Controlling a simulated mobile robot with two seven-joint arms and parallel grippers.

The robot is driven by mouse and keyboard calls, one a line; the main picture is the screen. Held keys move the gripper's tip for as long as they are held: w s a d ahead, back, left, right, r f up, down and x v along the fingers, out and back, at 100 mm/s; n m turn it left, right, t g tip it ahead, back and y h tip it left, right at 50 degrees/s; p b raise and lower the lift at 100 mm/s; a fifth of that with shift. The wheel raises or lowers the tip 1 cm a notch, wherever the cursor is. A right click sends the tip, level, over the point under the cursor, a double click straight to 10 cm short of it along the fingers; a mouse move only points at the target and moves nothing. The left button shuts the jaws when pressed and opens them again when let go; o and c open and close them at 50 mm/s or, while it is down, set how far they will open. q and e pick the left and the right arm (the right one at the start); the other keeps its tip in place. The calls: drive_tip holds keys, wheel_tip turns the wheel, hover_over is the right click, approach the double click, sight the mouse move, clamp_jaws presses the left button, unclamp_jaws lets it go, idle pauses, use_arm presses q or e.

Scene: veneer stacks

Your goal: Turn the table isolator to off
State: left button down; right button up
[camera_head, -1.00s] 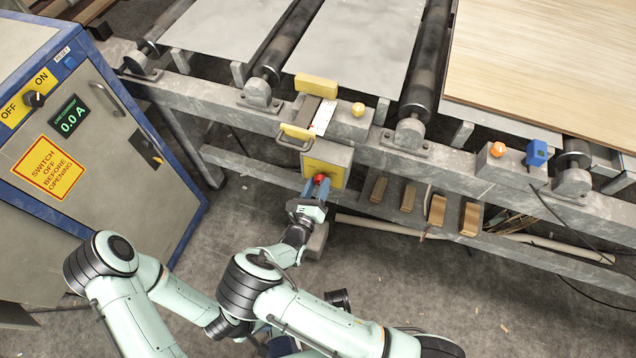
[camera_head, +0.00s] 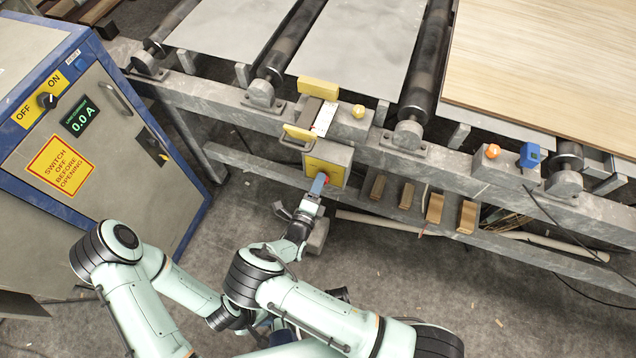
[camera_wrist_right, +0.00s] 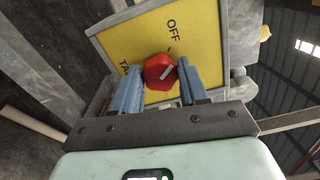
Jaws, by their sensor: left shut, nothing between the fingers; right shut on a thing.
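The isolator is a grey box with a yellow plate (camera_head: 323,170) under the table's front rail. In the right wrist view its yellow plate (camera_wrist_right: 130,42) carries the word OFF and a short dark tick. My left gripper (camera_head: 272,328) is low in the head view, shut and empty, partly hidden behind my right arm.
A control cabinet (camera_head: 110,190) with its own OFF/ON switch (camera_head: 47,101) stands at the left. The roller table rail (camera_head: 225,98) runs across above. Wooden blocks (camera_head: 407,195) sit on the lower beam. The floor (camera_head: 420,280) to the right is mostly clear.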

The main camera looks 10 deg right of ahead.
drive_tip(key=shift+f+n, duration=0.1)
drive_tip(key=shift+n, duration=0.7)
drive_tip(key=o, duration=1.1)
drive_tip(key=shift+c, duration=0.2)
drive_tip(key=v, duration=1.3)
drive_tip(key=shift+s, duration=0.2)
drive_tip(key=shift+a, duration=0.15)
